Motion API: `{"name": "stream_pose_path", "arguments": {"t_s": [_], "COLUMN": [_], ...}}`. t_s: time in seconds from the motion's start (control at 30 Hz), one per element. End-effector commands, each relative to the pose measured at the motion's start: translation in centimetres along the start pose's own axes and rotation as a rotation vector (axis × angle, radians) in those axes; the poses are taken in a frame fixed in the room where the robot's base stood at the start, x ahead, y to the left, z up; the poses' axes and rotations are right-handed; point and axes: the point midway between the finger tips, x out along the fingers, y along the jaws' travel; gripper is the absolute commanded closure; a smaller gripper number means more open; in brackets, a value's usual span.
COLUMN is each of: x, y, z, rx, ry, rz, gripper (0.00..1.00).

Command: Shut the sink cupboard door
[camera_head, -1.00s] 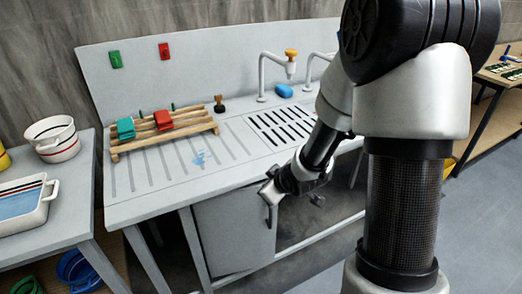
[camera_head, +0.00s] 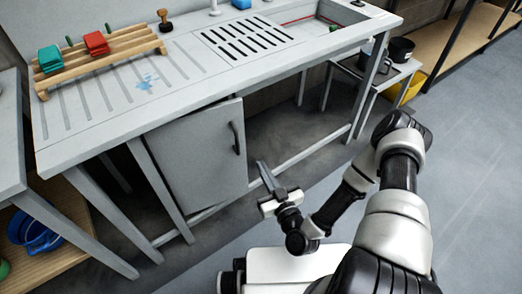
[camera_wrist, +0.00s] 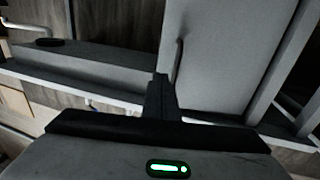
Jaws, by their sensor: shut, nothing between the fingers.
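The sink cupboard door (camera_head: 192,158) is a plain grey panel under the sink counter (camera_head: 130,100). It stands ajar, with a dark gap between its top edge and the counter. Its dark bar handle (camera_head: 236,138) is near the right edge. My gripper (camera_head: 261,165) is shut and empty, just right of the door's lower right edge, apparently clear of it. In the wrist view the shut fingers (camera_wrist: 160,82) point towards the door (camera_wrist: 225,45), just below its handle (camera_wrist: 178,58). Contact cannot be told there.
Table legs and a low rail (camera_head: 310,155) frame the open space right of the door. A wooden rack (camera_head: 100,58) with green and red items stands on the counter. A side table (camera_head: 385,75) with dark pots is at the back right. The floor (camera_head: 465,180) at right is clear.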

Motion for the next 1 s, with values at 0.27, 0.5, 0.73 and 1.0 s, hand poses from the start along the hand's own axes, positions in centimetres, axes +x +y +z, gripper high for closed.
{"name": "stream_pose_path", "arguments": {"t_s": [0.27,0.5,0.73,1.0], "x": [4.7,9.8,12.8,13.6], "y": [0.0,0.0,0.0,0.0], "z": [0.0,0.1,0.1,0.0], "rx": [-0.003,-0.002,-0.001,0.0], "ry": [0.003,0.001,-0.001,-0.003], "rz": [-0.001,-0.002,-0.002,-0.002], "gripper": [1.0,1.0,1.0,1.0]}}
